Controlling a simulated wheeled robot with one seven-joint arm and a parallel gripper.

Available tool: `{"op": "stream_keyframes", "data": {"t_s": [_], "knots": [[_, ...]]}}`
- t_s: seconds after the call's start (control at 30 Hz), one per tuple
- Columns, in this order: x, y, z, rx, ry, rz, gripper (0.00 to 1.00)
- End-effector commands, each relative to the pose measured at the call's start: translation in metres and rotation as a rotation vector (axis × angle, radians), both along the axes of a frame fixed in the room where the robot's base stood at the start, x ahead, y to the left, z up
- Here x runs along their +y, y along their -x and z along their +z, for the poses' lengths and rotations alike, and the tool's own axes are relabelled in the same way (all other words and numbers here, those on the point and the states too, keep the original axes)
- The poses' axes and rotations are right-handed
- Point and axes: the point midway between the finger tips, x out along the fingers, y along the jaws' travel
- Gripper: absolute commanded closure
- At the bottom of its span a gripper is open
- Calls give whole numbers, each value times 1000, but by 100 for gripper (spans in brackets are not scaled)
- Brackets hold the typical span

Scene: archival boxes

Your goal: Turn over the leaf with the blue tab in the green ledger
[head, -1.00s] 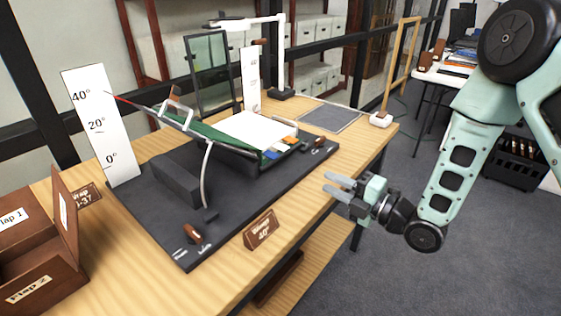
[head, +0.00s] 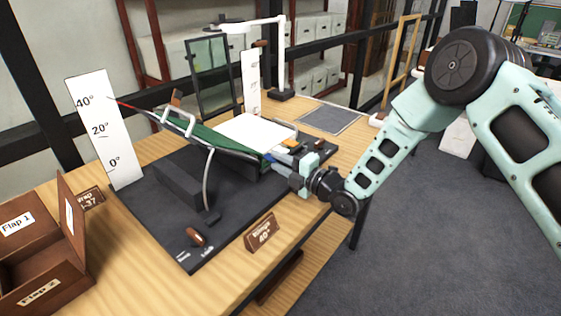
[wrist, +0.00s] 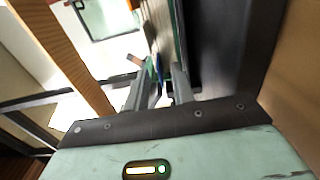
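The green ledger (head: 228,146) lies open on a tilted cradle, its white page (head: 252,130) on the right part. An orange tab (head: 289,144) shows at the page's near edge, with the blue tab (head: 268,157) to its left, partly hidden by my gripper. My gripper (head: 277,163) is at the ledger's near right edge, by the blue tab. In the wrist view my gripper (wrist: 158,84) has its two fingers apart, with a thin blue strip (wrist: 158,68) showing between or just beyond them. I cannot tell whether they touch it.
The cradle stands on a dark base (head: 190,222) with an angle scale (head: 104,128) at left. A small brown sign (head: 261,232) stands in front. A wooden flap box (head: 45,250) is at lower left. A lamp arm (head: 255,22) and glass panel (head: 210,75) stand behind.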

Motion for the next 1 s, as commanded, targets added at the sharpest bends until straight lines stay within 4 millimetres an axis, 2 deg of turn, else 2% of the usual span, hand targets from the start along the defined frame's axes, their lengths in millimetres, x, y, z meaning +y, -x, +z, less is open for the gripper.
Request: {"op": "stream_keyframes", "data": {"t_s": [0.27,0.33,0.37,1.0], "knots": [[1,-1,0,0,0,0,75],[1,-1,0,0,0,0,95],[1,-1,0,0,0,0,100],[0,0,-1,1,1,0,100]]}}
